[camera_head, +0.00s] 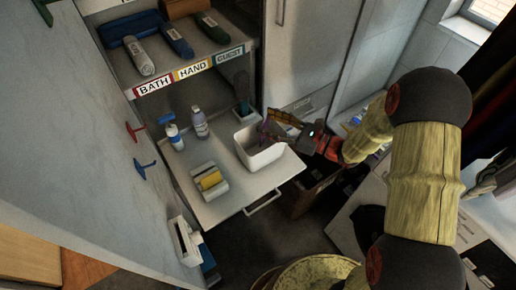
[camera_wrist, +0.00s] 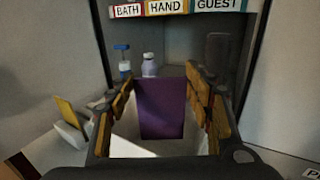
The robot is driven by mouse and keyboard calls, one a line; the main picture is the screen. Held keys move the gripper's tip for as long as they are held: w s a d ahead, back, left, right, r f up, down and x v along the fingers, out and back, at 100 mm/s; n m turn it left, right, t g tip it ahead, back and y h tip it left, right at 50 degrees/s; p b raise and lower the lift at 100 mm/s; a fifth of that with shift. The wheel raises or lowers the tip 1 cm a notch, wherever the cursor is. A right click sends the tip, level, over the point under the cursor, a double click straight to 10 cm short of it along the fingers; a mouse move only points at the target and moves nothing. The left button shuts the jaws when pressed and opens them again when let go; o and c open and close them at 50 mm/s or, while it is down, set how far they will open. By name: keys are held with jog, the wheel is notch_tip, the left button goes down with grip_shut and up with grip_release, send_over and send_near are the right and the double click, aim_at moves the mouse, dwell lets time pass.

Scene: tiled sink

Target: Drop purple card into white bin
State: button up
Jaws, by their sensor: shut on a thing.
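The purple card (camera_wrist: 161,108) stands upright between the fingers of my gripper (camera_wrist: 160,100) in the wrist view. My gripper is shut on it. In the head view the card (camera_head: 264,129) is a small purple patch at the tips of my gripper (camera_head: 268,126). The white bin (camera_head: 262,160) stands on the pull-out shelf, and the card is at its upper opening. In the wrist view the bin (camera_wrist: 130,148) shows below and behind the card. The card's lower end and its exact height against the bin's rim are hard to tell.
On the pull-out shelf (camera_head: 235,200), a holder with a yellow item (camera_head: 210,181) sits left of the bin. A blue-topped bottle (camera_head: 174,136) and a purple bottle (camera_head: 200,123) stand behind. A labelled shelf (camera_head: 190,72) with rolled towels is above. A dark brush-like item (camera_head: 242,90) stands behind the bin.

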jog(key=o, duration=0.9)
jog(key=shift+o, duration=0.2)
jog(key=shift+d, duration=0.1)
jog(key=v, duration=1.2)
